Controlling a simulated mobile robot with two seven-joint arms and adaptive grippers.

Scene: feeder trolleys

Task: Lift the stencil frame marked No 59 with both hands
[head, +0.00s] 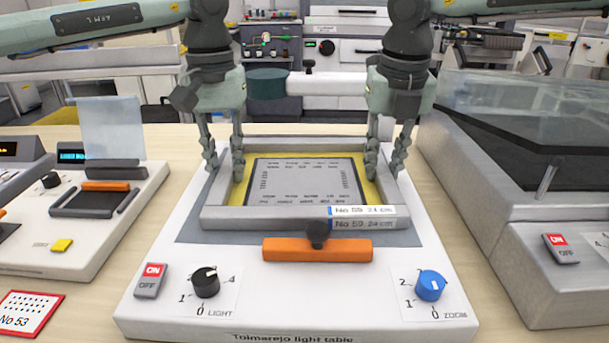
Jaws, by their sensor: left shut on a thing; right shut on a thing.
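The stencil frame (265,217) marked "No 59 24 cm" is a grey rectangular frame with a yellow border and a printed grey stencil in the middle. It is level over the dark grey top of the light table (150,245); I cannot tell whether it touches that top. My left gripper (223,170) is shut on its left side bar, one finger on each side. My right gripper (387,168) is shut on its right side bar in the same way. The bar between each pair of fingertips is partly hidden.
An orange bar (280,250) with a black knob lies just in front of the frame. A black dial (206,283) and a blue dial (431,286) are at the front. A glass-covered machine (520,110) stands close on the right, another device (95,230) on the left.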

